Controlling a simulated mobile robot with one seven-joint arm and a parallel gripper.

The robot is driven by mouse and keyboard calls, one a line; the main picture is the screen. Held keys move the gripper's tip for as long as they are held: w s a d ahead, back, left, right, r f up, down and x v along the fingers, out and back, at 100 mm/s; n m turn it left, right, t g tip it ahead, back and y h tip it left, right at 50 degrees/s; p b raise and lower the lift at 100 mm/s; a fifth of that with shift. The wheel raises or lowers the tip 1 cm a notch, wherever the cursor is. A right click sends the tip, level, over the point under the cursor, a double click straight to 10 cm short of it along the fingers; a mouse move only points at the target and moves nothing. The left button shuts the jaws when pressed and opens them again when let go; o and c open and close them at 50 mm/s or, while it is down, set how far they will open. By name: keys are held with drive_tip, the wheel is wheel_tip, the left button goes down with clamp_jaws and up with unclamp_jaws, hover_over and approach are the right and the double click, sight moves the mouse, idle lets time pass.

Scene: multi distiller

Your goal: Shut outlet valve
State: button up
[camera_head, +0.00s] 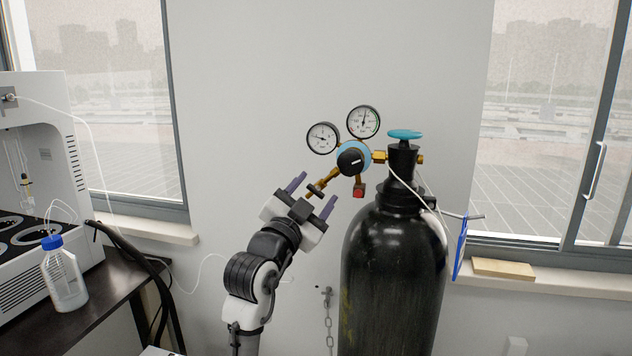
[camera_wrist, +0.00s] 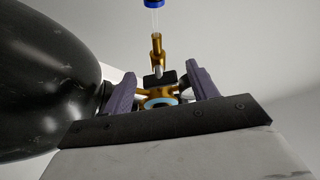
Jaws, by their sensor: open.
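The outlet valve is a small black handle (camera_head: 315,190) on a brass outlet stem (camera_head: 322,176) angling down-left from the regulator (camera_head: 353,158). My gripper (camera_head: 319,186) is open, with its two purple-grey fingers either side of the handle in the head view. In the wrist view, the black handle (camera_wrist: 161,79) shows between the fingers (camera_wrist: 161,72), with bare space visible on both sides. I cannot tell whether either finger touches it. A brass fitting (camera_wrist: 157,50) rises above the handle there. The regulator's blue ring (camera_wrist: 160,102) is partly hidden behind the gripper body.
The black gas cylinder (camera_head: 394,270) with a blue top handwheel (camera_head: 405,134) stands right of my arm. Two gauges (camera_head: 363,122) sit above the regulator; a red-ended fitting (camera_head: 359,191) hangs below. A bottle (camera_head: 63,278) stands on the left bench. Wall space above is clear.

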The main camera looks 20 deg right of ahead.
drive_tip(key=shift+w+d+r, duration=0.15)
drive_tip(key=shift+w+d, duration=0.25)
drive_tip(key=shift+d, duration=0.05)
drive_tip(key=c, duration=1)
drive_tip(key=b, duration=0.1)
drive_tip(key=m+b, duration=0.1)
drive_tip(key=shift+f+m+g+b, duration=0.25)
drive_tip(key=shift+m+g+b, duration=0.05)
drive_tip(key=shift+g+b, duration=0.1)
drive_tip(key=shift+r+m+g+h+b, duration=0.3)
drive_tip(key=shift+m+g+b, duration=0.1)
drive_tip(key=shift+m+b, duration=0.25)
drive_tip(key=o, duration=1)
